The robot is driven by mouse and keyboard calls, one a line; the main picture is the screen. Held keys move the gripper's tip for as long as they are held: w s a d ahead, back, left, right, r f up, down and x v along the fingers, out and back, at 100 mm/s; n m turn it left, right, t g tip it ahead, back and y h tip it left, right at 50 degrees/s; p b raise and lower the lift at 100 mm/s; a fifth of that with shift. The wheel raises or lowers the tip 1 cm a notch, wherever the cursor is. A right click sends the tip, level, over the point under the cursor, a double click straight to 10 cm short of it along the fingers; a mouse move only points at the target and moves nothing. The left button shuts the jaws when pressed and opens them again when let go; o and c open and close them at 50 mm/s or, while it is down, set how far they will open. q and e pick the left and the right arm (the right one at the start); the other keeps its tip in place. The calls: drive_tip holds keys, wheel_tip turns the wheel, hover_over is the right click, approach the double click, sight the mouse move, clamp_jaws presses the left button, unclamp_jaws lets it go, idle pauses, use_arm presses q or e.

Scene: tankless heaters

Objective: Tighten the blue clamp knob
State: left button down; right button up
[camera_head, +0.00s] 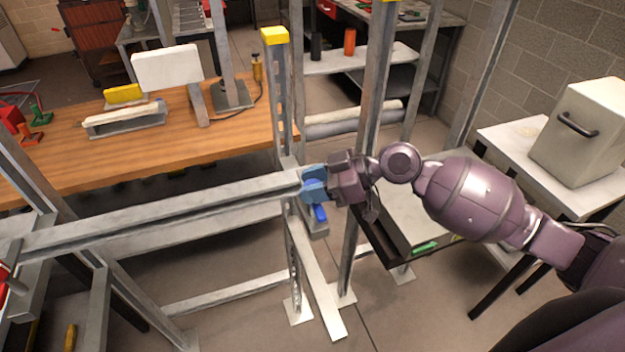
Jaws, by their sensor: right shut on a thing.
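A blue clamp knob (314,184) sits at the right end of a long grey metal rail (160,216), beside an upright frame post. My right gripper (329,182) comes in from the right and is shut on the knob. The gripper's body partly covers the knob. A smaller blue part (320,213) hangs just below it. My left gripper does not show.
A wooden workbench (200,127) with a white panel stands behind the rail. Metal posts (372,100) rise close to my right arm. A white table with a beige box (585,130) is at the right. A dark tray with a green item (425,247) lies below my arm.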

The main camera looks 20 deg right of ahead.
drive_tip(key=m+t+h, duration=0.2)
drive_tip(key=m+t, duration=0.1)
drive_tip(key=shift+m+t+p, duration=0.3)
drive_tip(key=shift+t+p, duration=0.1)
drive_tip(key=m+t+h, duration=0.3)
drive_tip(key=m, duration=0.1)
drive_tip(key=shift+h, duration=0.4)
drive_tip(key=m+t+h, duration=0.1)
drive_tip(key=m+h, duration=0.3)
drive_tip(key=shift+t, duration=0.4)
drive_tip(key=shift+m+h, duration=1.6)
drive_tip(key=shift+h, duration=0.4)
drive_tip(key=shift+m+h, duration=0.3)
drive_tip(key=o, duration=0.9)
